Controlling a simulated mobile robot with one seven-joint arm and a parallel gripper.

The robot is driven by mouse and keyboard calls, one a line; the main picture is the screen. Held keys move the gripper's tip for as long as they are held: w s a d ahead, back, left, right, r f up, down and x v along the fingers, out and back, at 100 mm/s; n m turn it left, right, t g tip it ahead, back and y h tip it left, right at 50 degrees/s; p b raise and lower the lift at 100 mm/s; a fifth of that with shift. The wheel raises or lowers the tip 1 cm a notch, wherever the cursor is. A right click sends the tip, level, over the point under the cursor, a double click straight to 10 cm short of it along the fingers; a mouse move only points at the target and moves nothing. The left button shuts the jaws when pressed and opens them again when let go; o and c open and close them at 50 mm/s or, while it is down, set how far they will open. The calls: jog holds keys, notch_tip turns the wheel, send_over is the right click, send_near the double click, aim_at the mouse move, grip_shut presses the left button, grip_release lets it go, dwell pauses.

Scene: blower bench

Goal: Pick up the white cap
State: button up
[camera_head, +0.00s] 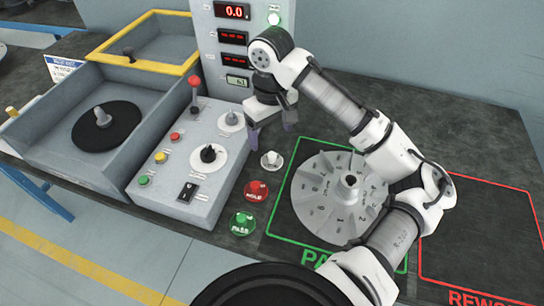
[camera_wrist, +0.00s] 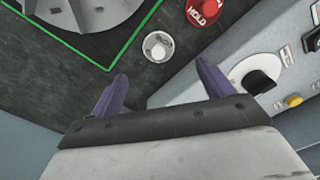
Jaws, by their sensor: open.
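The white cap (camera_head: 271,160) is a small round piece with a raised centre. It sits on the dark bench top between the grey control box and the green-outlined area. In the wrist view the cap (camera_wrist: 158,46) lies beyond the fingertips, roughly midway between them, and is fully visible. My gripper (camera_head: 271,128) is open and empty, behind the cap in the head view and apart from it. Its two purple fingers show in the wrist view (camera_wrist: 162,75), spread wide.
A red HOLD button (camera_head: 256,191) and a green PASS button (camera_head: 243,223) stand in front of the cap. A finned grey impeller (camera_head: 325,205) lies in the green outline to the right. The control box (camera_head: 165,205) with knobs and a red-tipped lever stands left.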

aim_at(272, 154)
notch_tip(272, 154, down, 9)
jog(key=shift+w+d+f+p, duration=0.1)
jog(key=shift+w+p, duration=0.05)
jog(key=shift+p, duration=0.65)
jog(key=c, duration=1.1)
